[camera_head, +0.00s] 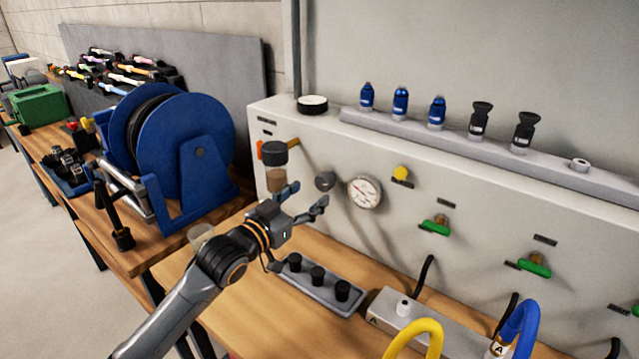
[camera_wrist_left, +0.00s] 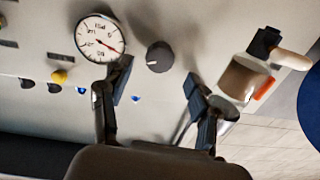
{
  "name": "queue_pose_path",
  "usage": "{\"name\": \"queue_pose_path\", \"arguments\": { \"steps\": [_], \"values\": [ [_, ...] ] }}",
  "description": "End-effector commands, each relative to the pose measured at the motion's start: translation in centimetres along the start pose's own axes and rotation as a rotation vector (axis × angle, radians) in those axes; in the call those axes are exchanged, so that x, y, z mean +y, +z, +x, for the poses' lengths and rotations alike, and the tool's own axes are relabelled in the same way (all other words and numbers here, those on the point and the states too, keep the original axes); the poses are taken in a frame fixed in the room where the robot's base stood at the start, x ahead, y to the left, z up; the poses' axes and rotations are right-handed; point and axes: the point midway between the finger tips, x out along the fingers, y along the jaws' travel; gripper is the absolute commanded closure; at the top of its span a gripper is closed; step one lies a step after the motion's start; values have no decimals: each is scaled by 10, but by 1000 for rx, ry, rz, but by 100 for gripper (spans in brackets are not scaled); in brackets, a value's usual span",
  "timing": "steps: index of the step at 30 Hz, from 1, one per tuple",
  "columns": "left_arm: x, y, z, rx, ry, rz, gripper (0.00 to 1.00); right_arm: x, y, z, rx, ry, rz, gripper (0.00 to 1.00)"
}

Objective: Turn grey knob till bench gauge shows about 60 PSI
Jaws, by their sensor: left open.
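The grey knob (camera_head: 325,181) is a dark round knob on the front of the pale bench panel. It also shows in the left wrist view (camera_wrist_left: 160,57), with a small light mark on its rim. The bench gauge (camera_head: 365,192) is a round white dial just right of the knob; in the left wrist view (camera_wrist_left: 100,38) it appears rotated, with a red needle, and I cannot read its value surely. My left gripper (camera_head: 308,194) is open and empty, just in front of the knob. In the left wrist view its fingers (camera_wrist_left: 156,85) are spread, with the knob beyond the gap.
A filter bowl with a black cap (camera_head: 274,154) stands close left of my gripper. A yellow knob (camera_head: 401,173) and green-handled valves (camera_head: 436,226) are on the panel. Below, a grey tray (camera_head: 310,287) holds black knobs. A blue hose reel (camera_head: 185,137) stands left.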

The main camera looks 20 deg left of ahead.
Motion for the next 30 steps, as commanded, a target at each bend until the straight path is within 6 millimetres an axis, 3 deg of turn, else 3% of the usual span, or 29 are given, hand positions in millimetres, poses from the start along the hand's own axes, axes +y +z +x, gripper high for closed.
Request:
{"name": "queue_pose_path", "arguments": {
  "steps": [3,9,20,28,30],
  "values": [
    [0,-2,23,2,0,-1,39,3,-13,-4,19,4,-1,47],
    [0,0,44,0,0,-1,39,9,-26,-6,40,11,-3,47],
    [0,0,50,0,0,0,39,14,-15,-7,24,16,-3,47],
    [0,0,49,-1,0,0,90,13,-12,-7,19,16,-2,47],
    [0,0,49,-1,0,0,93,13,-13,-7,19,15,-2,47]
  ]
}}
